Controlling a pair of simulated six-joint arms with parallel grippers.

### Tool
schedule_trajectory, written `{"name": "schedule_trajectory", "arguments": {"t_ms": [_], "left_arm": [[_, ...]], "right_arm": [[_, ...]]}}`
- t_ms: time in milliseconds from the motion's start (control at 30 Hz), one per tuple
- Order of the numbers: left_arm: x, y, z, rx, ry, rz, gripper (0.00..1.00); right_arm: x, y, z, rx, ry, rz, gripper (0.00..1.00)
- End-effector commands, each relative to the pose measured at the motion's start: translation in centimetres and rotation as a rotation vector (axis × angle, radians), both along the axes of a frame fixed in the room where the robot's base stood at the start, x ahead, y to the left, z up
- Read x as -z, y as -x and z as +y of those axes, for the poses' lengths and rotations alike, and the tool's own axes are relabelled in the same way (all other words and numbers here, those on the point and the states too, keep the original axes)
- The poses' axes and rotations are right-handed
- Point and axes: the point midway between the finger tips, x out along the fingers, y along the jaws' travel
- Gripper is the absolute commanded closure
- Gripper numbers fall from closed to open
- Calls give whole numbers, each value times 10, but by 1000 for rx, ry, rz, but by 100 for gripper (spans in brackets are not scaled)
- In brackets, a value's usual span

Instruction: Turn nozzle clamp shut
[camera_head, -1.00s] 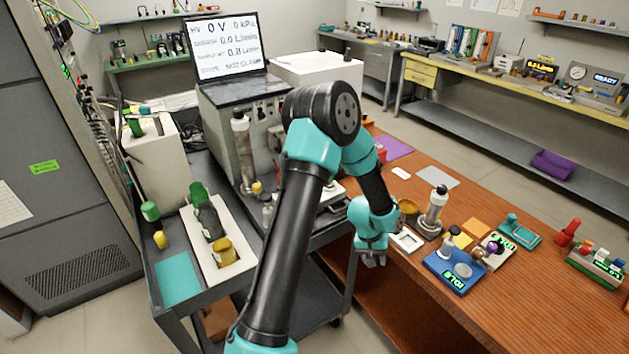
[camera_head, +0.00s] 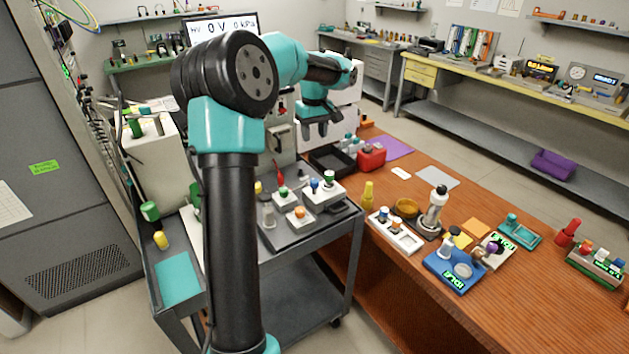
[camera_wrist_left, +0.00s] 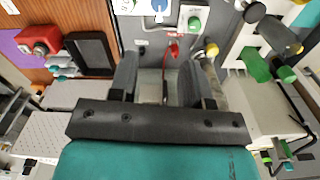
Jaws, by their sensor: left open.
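My left gripper (camera_head: 316,136) is open, with its fingers pointing down, in front of the grey classifier machine (camera_head: 284,130) on the cart. In the left wrist view its two dark fingers (camera_wrist_left: 160,80) are apart with nothing held between them. A red-handled part (camera_head: 279,172) stands upright low at the machine's front; a red part with a red line also shows in the left wrist view (camera_wrist_left: 174,50), beyond the fingers. I cannot tell which part is the nozzle clamp. My arm hides much of the machine's left side. My right gripper is not in view.
A red box (camera_head: 371,157) and a black tray (camera_head: 331,158) are to the right of the machine. A yellow bottle (camera_head: 367,195) and a white holder (camera_head: 396,233) are on the wooden bench.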

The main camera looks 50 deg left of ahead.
Motion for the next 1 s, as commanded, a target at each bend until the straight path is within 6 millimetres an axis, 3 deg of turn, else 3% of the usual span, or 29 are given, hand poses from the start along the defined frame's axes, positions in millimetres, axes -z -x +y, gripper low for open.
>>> {"name": "schedule_trajectory", "arguments": {"t_ms": [167,367,1000], "left_arm": [[3,0,0,1,1,0,56],[20,0,0,2,2,1,56],[127,0,-1,3,2,4,56]], "right_arm": [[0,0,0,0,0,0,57],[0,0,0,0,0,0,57],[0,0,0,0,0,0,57]]}}
